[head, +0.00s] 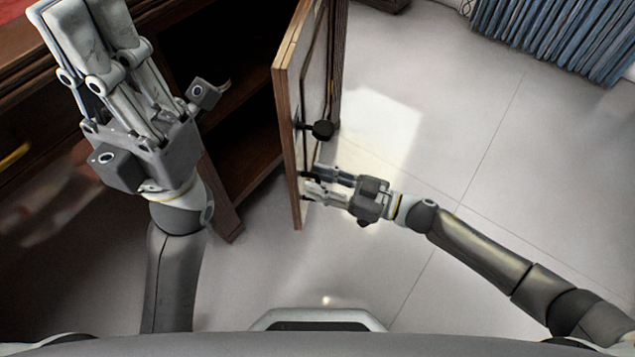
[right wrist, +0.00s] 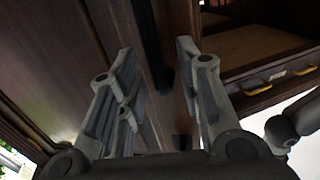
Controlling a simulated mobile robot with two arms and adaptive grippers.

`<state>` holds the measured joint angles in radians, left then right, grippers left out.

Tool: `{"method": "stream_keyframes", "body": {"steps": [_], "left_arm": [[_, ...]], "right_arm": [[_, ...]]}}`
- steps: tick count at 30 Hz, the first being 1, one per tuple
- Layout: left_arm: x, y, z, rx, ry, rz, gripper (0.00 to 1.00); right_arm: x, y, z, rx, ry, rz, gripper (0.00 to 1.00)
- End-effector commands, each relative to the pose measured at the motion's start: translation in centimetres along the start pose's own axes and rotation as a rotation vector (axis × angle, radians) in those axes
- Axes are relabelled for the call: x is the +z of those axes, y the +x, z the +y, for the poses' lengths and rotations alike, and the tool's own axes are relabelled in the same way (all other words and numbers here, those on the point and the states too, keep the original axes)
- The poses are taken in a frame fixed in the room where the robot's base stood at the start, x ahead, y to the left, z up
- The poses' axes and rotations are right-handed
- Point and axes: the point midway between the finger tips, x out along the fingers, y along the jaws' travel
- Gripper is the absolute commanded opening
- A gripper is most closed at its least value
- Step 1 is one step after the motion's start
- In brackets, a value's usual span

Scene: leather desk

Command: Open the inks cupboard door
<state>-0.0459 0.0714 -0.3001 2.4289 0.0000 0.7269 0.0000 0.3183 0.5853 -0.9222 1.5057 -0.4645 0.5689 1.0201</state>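The cupboard door (head: 287,120) stands swung out from the dark wooden desk, seen nearly edge-on in the head view. The open compartment with a shelf (head: 245,100) shows to its left. A black knob (head: 322,129) sticks out from the door's right face. My right gripper (head: 308,181) is at that face, below the knob in the picture, its fingers apart. In the right wrist view its fingers (right wrist: 157,55) are spread before dark wood, with nothing clearly held. Whether the fingertips touch the door is unclear. My left gripper (head: 82,12) is over the desk at upper left; its finger gap is unclear.
The desk front (head: 40,110) with a yellow handle (head: 14,155) lies at left. Blue pleated fabric (head: 560,35) hangs at upper right. The pale tiled floor (head: 450,130) right of the door is clear apart from my right arm.

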Motion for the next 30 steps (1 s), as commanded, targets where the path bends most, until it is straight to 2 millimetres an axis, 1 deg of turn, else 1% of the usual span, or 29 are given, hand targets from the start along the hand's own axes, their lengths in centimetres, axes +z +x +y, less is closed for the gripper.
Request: {"method": "stream_keyframes", "body": {"steps": [1, 3, 11, 12, 18, 20, 30], "left_arm": [[-0.01, -0.04, 0.02, 0.002, 0.001, 0.004, 0.0], [-0.01, 0.07, 0.03, 0.003, 0.001, 0.007, 0.0], [-0.02, 0.2, 0.04, 0.004, 0.001, 0.009, 0.0], [-0.02, 0.2, 0.04, 0.004, 0.001, 0.009, 0.0], [0.0, 0.19, 0.05, 0.004, 0.001, 0.009, 0.0], [0.0, 0.19, 0.05, 0.004, 0.001, 0.009, 0.0], [0.01, 0.16, 0.05, 0.004, 0.001, 0.008, 0.0]], "right_arm": [[0.08, 0.46, -0.01, 0.0, -0.001, 0.001, 0.33], [0.06, 0.76, -0.03, 0.0, -0.001, 0.0, 0.33], [-0.01, 0.89, -0.02, 0.0, 0.0, -0.001, 0.33], [-0.01, 0.89, -0.02, 0.0, 0.0, -0.001, 0.32], [0.0, 0.87, 0.02, 0.001, 0.0, -0.001, 0.06], [0.0, 0.86, 0.06, 0.002, 0.0, -0.001, 0.0], [0.0, 0.62, 0.36, 0.007, 0.0, -0.003, 0.0]]}}
